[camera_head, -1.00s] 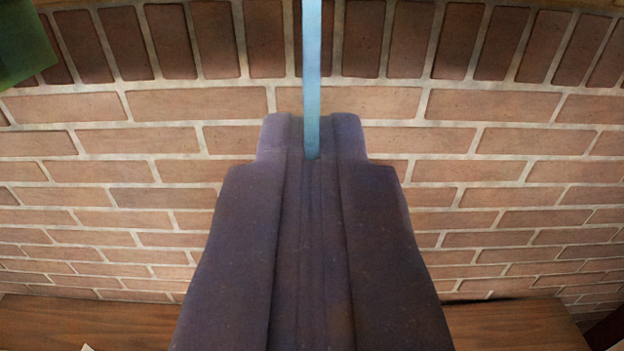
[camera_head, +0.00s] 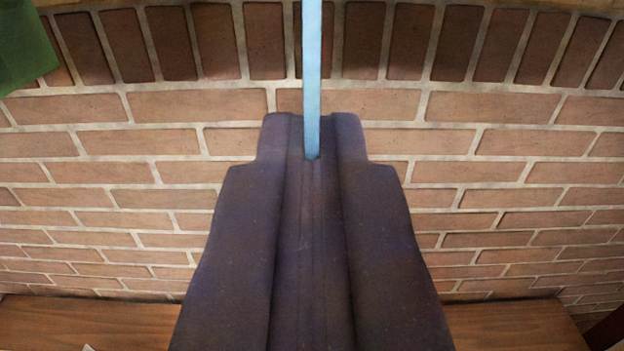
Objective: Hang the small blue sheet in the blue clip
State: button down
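The small blue sheet (camera_head: 312,70) shows edge-on as a narrow light-blue strip. It runs from the top edge of the picture down to between the tips of my gripper (camera_head: 312,145). My gripper is shut on the sheet, with its two dark fingers close together on either side of it. The sheet's upper end is out of the picture. No blue clip can be seen in this view.
A brick wall (camera_head: 500,200) fills the background. A green thing (camera_head: 22,45) shows at the top left corner, partly cut off. A wooden surface (camera_head: 90,320) lies along the bottom left, and wood (camera_head: 515,325) also shows at the bottom right.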

jog(key=shift+r+p, duration=0.55)
jog(key=shift+r, duration=1.55)
jog(key=c, duration=1.1)
grip_release()
jog(key=shift+o, duration=0.2)
jog(key=shift+s, duration=0.1)
jog(key=b, duration=0.3)
send_near(312, 1)
jog(key=shift+w, duration=1.15)
